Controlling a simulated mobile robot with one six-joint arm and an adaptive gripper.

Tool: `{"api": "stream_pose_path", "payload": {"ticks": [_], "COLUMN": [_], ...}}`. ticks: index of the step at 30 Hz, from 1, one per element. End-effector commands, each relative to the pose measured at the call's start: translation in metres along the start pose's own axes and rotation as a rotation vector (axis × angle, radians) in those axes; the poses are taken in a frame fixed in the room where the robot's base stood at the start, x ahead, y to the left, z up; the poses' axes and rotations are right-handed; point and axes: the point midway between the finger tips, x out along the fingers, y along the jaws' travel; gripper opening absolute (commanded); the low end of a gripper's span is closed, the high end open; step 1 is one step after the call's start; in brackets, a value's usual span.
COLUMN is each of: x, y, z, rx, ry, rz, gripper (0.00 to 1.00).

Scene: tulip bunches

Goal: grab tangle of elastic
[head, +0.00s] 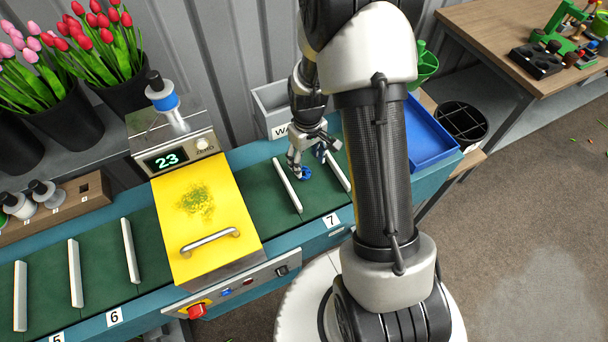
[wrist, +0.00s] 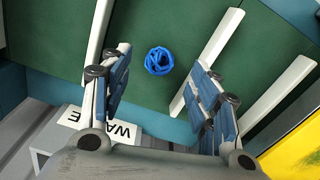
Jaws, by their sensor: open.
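The tangle of elastic (wrist: 159,61) is a small blue coiled bundle lying on the green belt (wrist: 180,25), between two white dividers. In the head view the tangle (head: 306,173) lies in the belt section by the label 7. My gripper (head: 307,165) is just above the belt there. In the wrist view my gripper (wrist: 163,85) is open and empty, with blue-padded fingers on either side of the view. The tangle appears between and beyond the fingertips. The exact height of the fingertips above the belt is hard to tell.
White dividers (head: 287,185) stand up from the belt. A grey bin labelled WA... (head: 270,105) is behind the belt. A yellow cover with a handle (head: 205,215) is to the left. A blue tray (head: 430,138) is at the right end, partly behind my arm.

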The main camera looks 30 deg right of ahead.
Motion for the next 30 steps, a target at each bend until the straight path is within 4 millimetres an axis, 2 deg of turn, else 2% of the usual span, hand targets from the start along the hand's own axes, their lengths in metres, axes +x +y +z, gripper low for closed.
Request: {"api": "stream_pose_path", "payload": {"ticks": [1, 8, 18, 25, 30], "x": [0.007, 0.018, 0.063, 0.064, 0.064], "y": [0.000, 0.000, -0.002, -0.002, -0.002], "z": [0.000, -0.002, -0.010, -0.010, -0.010], "rx": [0.000, 0.000, 0.000, 0.000, 0.000], "ry": [-0.002, 0.001, -0.001, 0.001, 0.001], "rz": [-0.001, 0.000, 0.000, 0.000, 0.000], "gripper": [0.56, 0.56, 0.56, 0.56, 0.45]}}
